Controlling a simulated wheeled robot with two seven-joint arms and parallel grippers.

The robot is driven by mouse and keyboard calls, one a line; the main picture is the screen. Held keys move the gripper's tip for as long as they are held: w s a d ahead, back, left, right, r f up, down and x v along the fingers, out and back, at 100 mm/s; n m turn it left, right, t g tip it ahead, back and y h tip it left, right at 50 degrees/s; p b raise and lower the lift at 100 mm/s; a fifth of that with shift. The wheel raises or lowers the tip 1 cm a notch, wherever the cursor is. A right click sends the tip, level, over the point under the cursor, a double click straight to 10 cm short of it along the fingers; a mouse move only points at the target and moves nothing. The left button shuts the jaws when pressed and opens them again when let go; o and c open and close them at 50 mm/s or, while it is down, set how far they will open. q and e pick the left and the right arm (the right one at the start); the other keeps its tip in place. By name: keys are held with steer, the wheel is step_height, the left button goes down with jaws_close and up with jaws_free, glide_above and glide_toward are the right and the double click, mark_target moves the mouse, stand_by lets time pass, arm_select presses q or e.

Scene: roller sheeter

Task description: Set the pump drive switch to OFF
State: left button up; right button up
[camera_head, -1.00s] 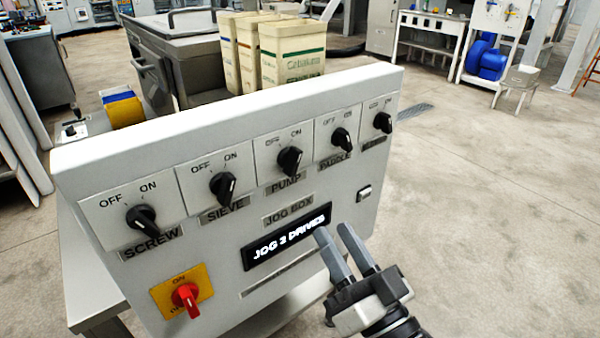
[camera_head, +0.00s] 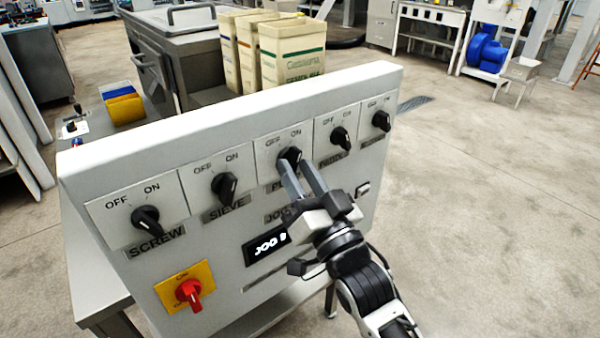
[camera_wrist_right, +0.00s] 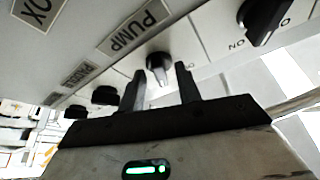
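The pump drive switch (camera_head: 289,158) is a black rotary knob on a white plate marked OFF and ON, in the middle of the panel's row. Its label is partly covered by my gripper in the head view. I cannot tell which mark it points to. In the wrist view the pump switch (camera_wrist_right: 159,68) sits beside its PUMP label, just beyond and between my fingertips. My right gripper (camera_head: 298,178) is open, its two fingers apart at the knob's lower side; it also shows in the wrist view (camera_wrist_right: 160,85). My left gripper is not in view.
The screw switch (camera_head: 146,219) and sieve switch (camera_head: 224,185) are to the left. The paddle switch (camera_head: 340,138) and another knob (camera_head: 382,121) are to the right. A red knob on yellow (camera_head: 188,291) is below. A display (camera_head: 268,245) is partly behind my gripper.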

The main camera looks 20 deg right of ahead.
jaws_close()
steer(key=shift+n, duration=0.5)
steer(key=n+y, duration=0.1)
steer(key=n, duration=0.1)
steer(key=n+y+p, duration=0.1)
steer(key=n+y, duration=0.1)
steer(key=n, duration=0.1)
steer(key=shift+d+n+g, duration=0.25)
steer(key=shift+n+g, duration=0.05)
steer(key=shift+g, duration=0.1)
steer(key=shift+w+d+n+g+y+p, duration=0.1)
steer(key=shift+n+g+y+p, duration=0.4)
steer(key=shift+n+y, duration=0.75)
steer(key=shift+w+d+n+g+y+p, duration=0.1)
steer(key=shift+n+g+y+p, duration=0.35)
steer(key=shift+n, duration=1.5)
steer(key=shift+s+n, duration=0.1)
steer(key=shift+n, duration=0.2)
jaws_free()
